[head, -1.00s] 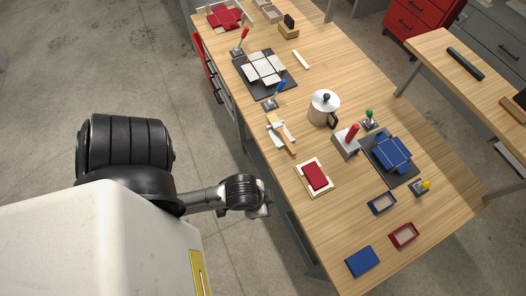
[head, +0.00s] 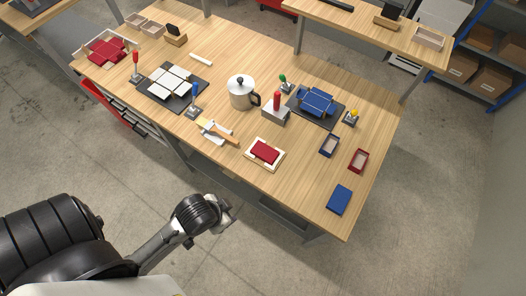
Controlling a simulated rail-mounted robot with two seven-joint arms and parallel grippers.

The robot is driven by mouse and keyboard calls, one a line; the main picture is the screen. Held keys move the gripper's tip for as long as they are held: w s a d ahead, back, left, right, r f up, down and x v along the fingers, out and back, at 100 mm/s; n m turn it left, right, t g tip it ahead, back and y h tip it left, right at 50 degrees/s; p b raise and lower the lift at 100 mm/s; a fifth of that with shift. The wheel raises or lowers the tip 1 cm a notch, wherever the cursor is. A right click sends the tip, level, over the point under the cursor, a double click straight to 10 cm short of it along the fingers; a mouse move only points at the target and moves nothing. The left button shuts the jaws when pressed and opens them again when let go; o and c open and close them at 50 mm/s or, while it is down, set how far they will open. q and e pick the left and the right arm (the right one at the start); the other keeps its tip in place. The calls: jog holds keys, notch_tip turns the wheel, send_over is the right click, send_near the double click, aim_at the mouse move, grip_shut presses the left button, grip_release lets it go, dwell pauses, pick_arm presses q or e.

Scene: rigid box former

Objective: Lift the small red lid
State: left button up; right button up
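The small red lid (head: 264,151) lies flat on a white, cream-edged holder (head: 259,166) near the front edge of the wooden table, in the head view. My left gripper (head: 229,213) is off the table's front edge, over the floor, below and left of the lid in the picture. It is apart from the lid. Its fingers are too small and angled to tell whether they are open or shut. My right gripper is not in view.
On the table (head: 290,190) stand a metal pot (head: 239,93), a grey block with a red handle (head: 276,112), an open blue box (head: 329,145), an open red box (head: 358,160) and a blue lid (head: 339,200). A spatula-like tool (head: 218,132) lies left of the lid.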

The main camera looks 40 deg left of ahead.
pick_arm(q)
jog(key=shift+s, duration=0.2)
jog(key=o, duration=0.7)
jog(key=shift+f, duration=0.1)
jog(key=shift+o, duration=0.2)
jog(key=shift+s, duration=0.1)
